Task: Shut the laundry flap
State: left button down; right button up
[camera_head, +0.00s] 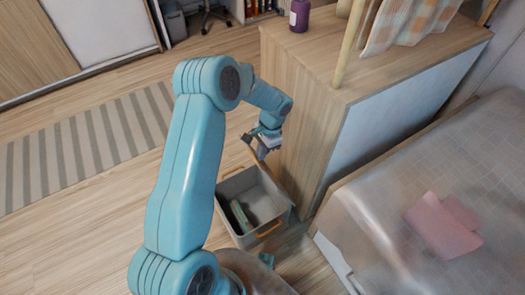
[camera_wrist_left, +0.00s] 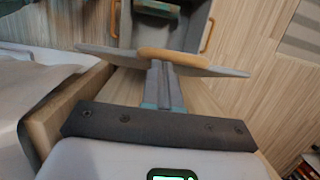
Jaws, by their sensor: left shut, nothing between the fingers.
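My left gripper (camera_head: 264,145) is shut and empty above the far end of a grey bin beside the wooden cabinet. In the left wrist view its closed fingers (camera_wrist_left: 161,72) point toward a thin grey panel (camera_wrist_left: 100,49) with a rounded tan grip (camera_wrist_left: 172,57). The fingertips are very close to this grip; I cannot tell whether they touch. I cannot tell for certain whether this panel is the laundry flap. The grey bin (camera_head: 275,219) stands open on the floor, with tan handles and a greenish item (camera_head: 240,215) inside. My right gripper is not in view.
The wooden cabinet (camera_head: 300,90) stands close right of my gripper, with a purple jar (camera_head: 299,15) and checked cloth (camera_head: 405,22) on top. A bed (camera_head: 455,165) with pink cloth is at the right. The floor around the striped rug (camera_head: 85,150) is clear.

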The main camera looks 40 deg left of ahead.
pick_arm(q)
jog(key=shift+s+a+f+b, duration=0.2)
jog(key=shift+s+b, duration=0.1)
jog(key=shift+s, duration=0.3)
jog(key=s+a+f+t+h+b, duration=0.25)
jog(key=s+f+t+b, duration=0.4)
jog(key=s, duration=0.65)
jog(key=s+a+f+b, duration=0.1)
jog(key=s+f+b, duration=0.2)
jog(key=f, duration=0.8)
jog(key=s+a+f+b, duration=0.2)
jog(key=s+f+b, duration=0.2)
jog(key=f, duration=0.7)
jog(key=shift+s+a+t+b, duration=0.3)
jog(key=shift+s+t, duration=0.15)
jog(key=shift+s, duration=0.7)
jog(key=shift+f, duration=0.1)
jog(key=shift+y, duration=0.25)
